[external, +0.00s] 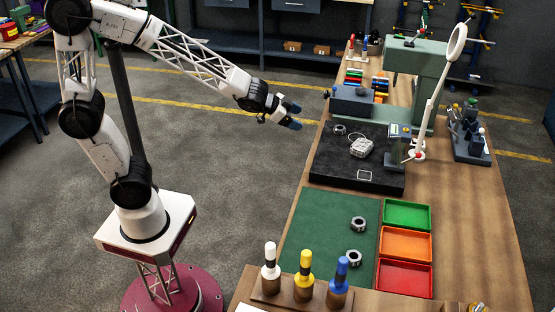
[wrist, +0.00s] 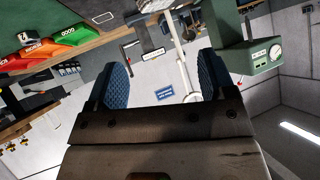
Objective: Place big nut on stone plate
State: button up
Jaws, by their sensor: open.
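The black stone plate (external: 330,178) lies on the wooden bench, beyond the green mat. Two grey hex nuts lie on the mat: one nut (external: 358,223) farther back and one nut (external: 354,256) nearer the front. They look close in size, so I cannot tell which is the big one. A smaller ring-like grey part (external: 339,129) sits on the plate's back left. My gripper (external: 291,115) is up in the air left of the plate, apart from everything. In the wrist view its blue ridged fingers (wrist: 162,80) are spread with nothing between them.
A silver block (external: 361,147) sits on the plate beside a green stand (external: 418,70) with a white lamp arm (external: 435,100). Green, orange and red trays (external: 405,245) line the mat's right side. White, yellow and blue-handled tools (external: 304,278) stand in front. The mat's left half is clear.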

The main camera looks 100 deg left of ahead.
jog(key=s+d+r+m+g+h, duration=0.1)
jog(key=s+d+g+h, duration=0.3)
jog(key=s+d, duration=2.1)
jog(key=d+g, duration=0.3)
jog(key=shift+s+d+r+m+g+h, duration=0.15)
jog(key=shift+s+m+g+h, duration=0.15)
jog(key=shift+s+m+g, duration=0.1)
